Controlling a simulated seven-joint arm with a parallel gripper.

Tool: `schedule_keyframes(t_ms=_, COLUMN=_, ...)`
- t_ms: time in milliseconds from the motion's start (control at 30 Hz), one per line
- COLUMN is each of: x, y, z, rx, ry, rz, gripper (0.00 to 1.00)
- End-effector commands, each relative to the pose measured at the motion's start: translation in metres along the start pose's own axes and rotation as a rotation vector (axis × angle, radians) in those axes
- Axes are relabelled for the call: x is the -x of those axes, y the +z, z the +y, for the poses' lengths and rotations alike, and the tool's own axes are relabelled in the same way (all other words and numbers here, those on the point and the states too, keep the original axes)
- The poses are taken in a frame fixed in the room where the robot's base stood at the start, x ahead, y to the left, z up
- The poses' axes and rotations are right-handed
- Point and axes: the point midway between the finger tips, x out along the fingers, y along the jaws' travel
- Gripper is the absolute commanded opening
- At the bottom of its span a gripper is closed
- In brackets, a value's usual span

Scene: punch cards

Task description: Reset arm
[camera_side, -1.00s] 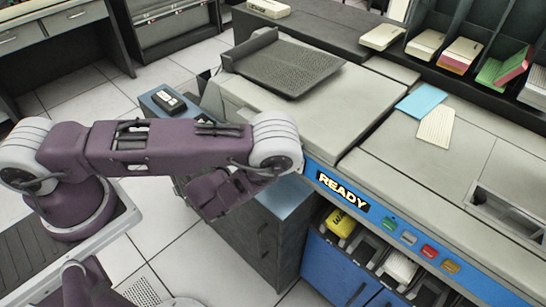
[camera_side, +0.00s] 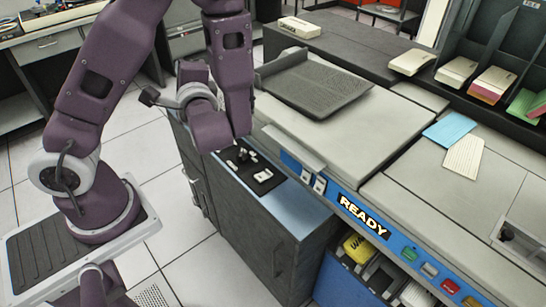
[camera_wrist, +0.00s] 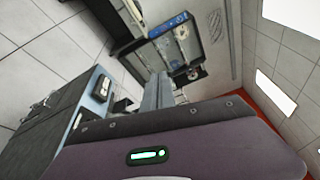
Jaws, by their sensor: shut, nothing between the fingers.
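My purple arm stands folded upright at the left of the side view. My gripper (camera_side: 212,128) hangs low at its end, above and left of the blue-topped cabinet. It looks empty, and its fingertips are hard to make out. In the wrist view a purple body of mine with a green light fills the bottom, and no held object shows. A blue card (camera_side: 449,129) and a cream punch card (camera_side: 464,157) lie side by side on the machine top, well to the right of my gripper.
The blue-topped cabinet (camera_side: 300,209) carries a black pad with small items close to my gripper. The beige machine (camera_side: 350,135) with a READY sign and a dark sloped tray (camera_side: 312,85) stands right. Card stacks (camera_side: 457,72) sit at the back right. Tiled floor lies open at left.

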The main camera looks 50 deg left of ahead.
Motion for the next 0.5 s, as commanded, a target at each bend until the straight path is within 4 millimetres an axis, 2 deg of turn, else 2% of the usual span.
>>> schedule_keyframes(t_ms=33, x=0.001, y=0.036, z=0.001, rx=0.040, ry=0.121, rz=-0.118, gripper=0.00)
schedule_keyframes(t_ms=100, x=0.015, y=0.081, z=0.017, rx=0.083, ry=0.341, rz=-0.254, gripper=0.00)
schedule_keyframes(t_ms=167, x=0.037, y=0.105, z=0.033, rx=0.139, ry=0.550, rz=-0.314, gripper=0.00)
schedule_keyframes(t_ms=200, x=0.056, y=0.114, z=0.043, rx=0.188, ry=0.691, rz=-0.324, gripper=0.00)
schedule_keyframes(t_ms=267, x=0.086, y=0.115, z=0.053, rx=0.279, ry=0.896, rz=-0.290, gripper=0.00)
schedule_keyframes(t_ms=333, x=0.122, y=0.105, z=0.053, rx=0.406, ry=1.103, rz=-0.189, gripper=0.00)
schedule_keyframes(t_ms=400, x=0.151, y=0.088, z=0.040, rx=0.537, ry=1.249, rz=-0.043, gripper=0.00)
schedule_keyframes(t_ms=500, x=0.179, y=0.070, z=0.012, rx=0.692, ry=1.355, rz=0.163, gripper=0.00)
